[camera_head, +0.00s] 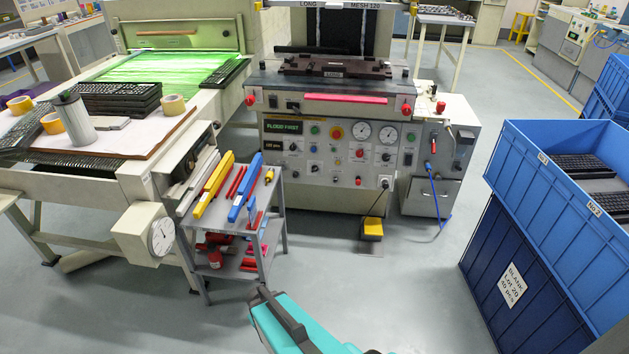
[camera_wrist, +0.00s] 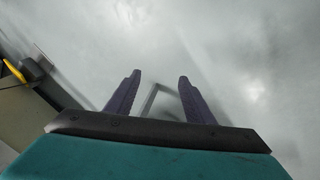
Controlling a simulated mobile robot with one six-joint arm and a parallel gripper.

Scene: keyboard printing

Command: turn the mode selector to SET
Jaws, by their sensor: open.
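The machine's control panel (camera_head: 340,176) faces me in the middle of the head view. It carries several knobs, buttons, lamps, two dials and a lit green display (camera_head: 284,127) reading "FLOOD FIRST". The knobs and labels are too small to tell which one is the mode selector or where it points. My gripper (camera_wrist: 160,77) is open in the wrist view, with nothing between its two dark fingers. The teal arm end shows at the bottom of the head view, low and well in front of the panel, not touching it.
A grey cart (camera_head: 254,230) with coloured squeegees stands left of the panel front. A yellow foot pedal (camera_head: 372,229) lies on the floor below the panel. Stacked blue crates (camera_head: 525,270) stand at right. The floor (camera_head: 400,290) between is clear.

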